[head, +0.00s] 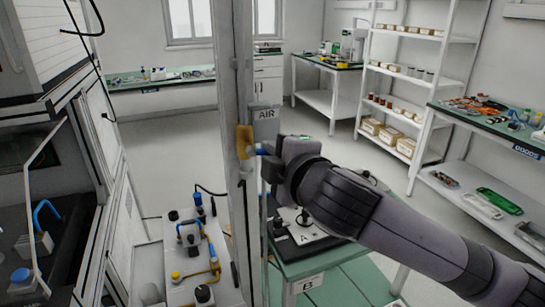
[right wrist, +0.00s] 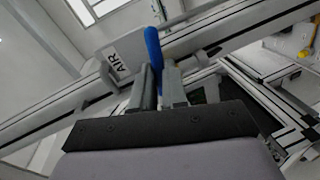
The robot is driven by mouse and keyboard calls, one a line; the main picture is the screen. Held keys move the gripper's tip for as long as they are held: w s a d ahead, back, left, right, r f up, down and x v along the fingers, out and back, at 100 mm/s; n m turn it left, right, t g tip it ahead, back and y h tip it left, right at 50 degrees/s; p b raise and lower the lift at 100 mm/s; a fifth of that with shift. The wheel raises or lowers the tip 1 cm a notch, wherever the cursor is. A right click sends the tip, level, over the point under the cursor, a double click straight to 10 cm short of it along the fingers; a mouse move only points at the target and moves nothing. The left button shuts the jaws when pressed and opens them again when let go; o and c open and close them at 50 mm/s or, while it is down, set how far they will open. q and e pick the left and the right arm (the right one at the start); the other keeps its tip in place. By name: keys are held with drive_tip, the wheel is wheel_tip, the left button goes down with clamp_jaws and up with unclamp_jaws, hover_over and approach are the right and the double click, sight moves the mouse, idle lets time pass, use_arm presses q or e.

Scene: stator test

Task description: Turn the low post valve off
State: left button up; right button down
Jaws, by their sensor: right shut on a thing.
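The valve is on a tall pale post (head: 238,70) in the head view, with a yellow body or part (head: 244,141) on the post's face. Its blue lever (right wrist: 153,45) shows in the right wrist view, running up from between my fingertips. My right gripper (head: 267,162) is beside the post, just below a grey AIR sign (head: 266,114); the sign also shows in the right wrist view (right wrist: 119,66). My right gripper (right wrist: 160,82) is shut on the blue lever. The lever's lower end is hidden by the fingers. My left gripper is out of view.
A green-topped bench marked B (head: 330,280) stands below my right arm. A white bench (head: 185,285) with yellow pipework is left of the post. Shelves (head: 405,80) and a bench marked GOODS (head: 500,125) stand at the right. Open floor lies behind.

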drive_tip(key=shift+r+n+h, duration=0.3)
drive_tip(key=shift+r+n, duration=0.05)
drive_tip(key=shift+n, duration=0.65)
drive_tip(key=c, duration=1.2)
unclamp_jaws()
drive_tip(key=shift+o, duration=0.2)
drive_tip(key=shift+s, duration=0.1)
drive_tip(key=b+v, duration=0.1)
drive_tip(key=v, duration=0.6)
